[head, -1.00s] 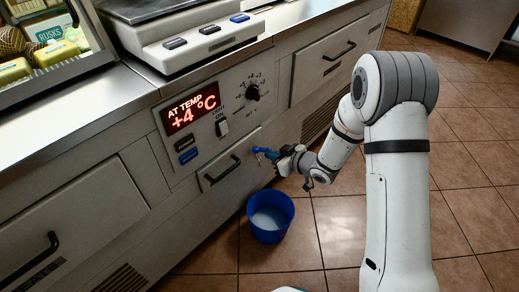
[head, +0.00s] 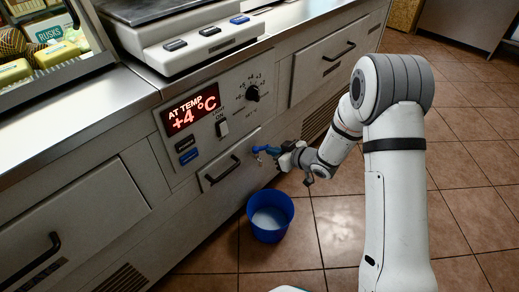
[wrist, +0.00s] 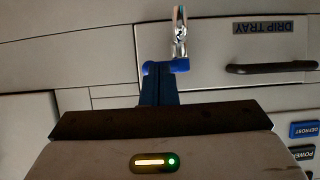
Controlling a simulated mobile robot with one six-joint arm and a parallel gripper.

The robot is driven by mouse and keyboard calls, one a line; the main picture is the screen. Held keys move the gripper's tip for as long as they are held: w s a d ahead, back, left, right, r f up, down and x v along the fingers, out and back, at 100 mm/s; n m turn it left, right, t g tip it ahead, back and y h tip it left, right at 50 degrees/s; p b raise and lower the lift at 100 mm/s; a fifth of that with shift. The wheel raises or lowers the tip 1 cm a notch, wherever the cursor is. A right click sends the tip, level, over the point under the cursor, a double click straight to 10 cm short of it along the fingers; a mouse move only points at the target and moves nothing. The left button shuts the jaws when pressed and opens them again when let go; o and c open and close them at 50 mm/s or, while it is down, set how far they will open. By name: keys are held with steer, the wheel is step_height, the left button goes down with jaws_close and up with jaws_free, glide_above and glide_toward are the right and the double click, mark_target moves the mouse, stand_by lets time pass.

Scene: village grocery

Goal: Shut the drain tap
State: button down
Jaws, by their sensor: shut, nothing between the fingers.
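The drain tap has a silver body (wrist: 180,38) and a bright blue lever (wrist: 181,66). In the head view the tap (head: 257,150) sits low on the counter front, right of the drawer handle. My gripper (head: 273,151) is shut and empty, with its fingertips at the tap from the right. In the wrist view my dark blue fingers (wrist: 160,80) are together at the lever, partly overlapping it. I cannot tell whether they press on it. A blue bucket (head: 285,204) stands on the floor below, holding pale liquid. No stream is visible.
The drip tray handle (head: 222,170) sticks out left of the tap. Above are the red display (head: 192,112), a rocker switch (head: 222,128) and a dial (head: 252,93). The tiled floor (head: 330,235) right of the bucket is clear.

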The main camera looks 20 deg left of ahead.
steer(key=shift+w, duration=0.15)
steer(key=shift+w+a, duration=0.25)
steer(key=shift+w, duration=0.15)
steer(key=shift+w+a, duration=0.1)
stand_by(0.4)
steer(key=shift+w+a+p, duration=0.3)
steer(key=shift+d, duration=0.1)
steer(key=s+d+r+p, duration=0.2)
steer(key=s+d, duration=0.1)
steer(key=d, duration=0.6)
steer(key=shift+s, duration=0.4)
stand_by(0.5)
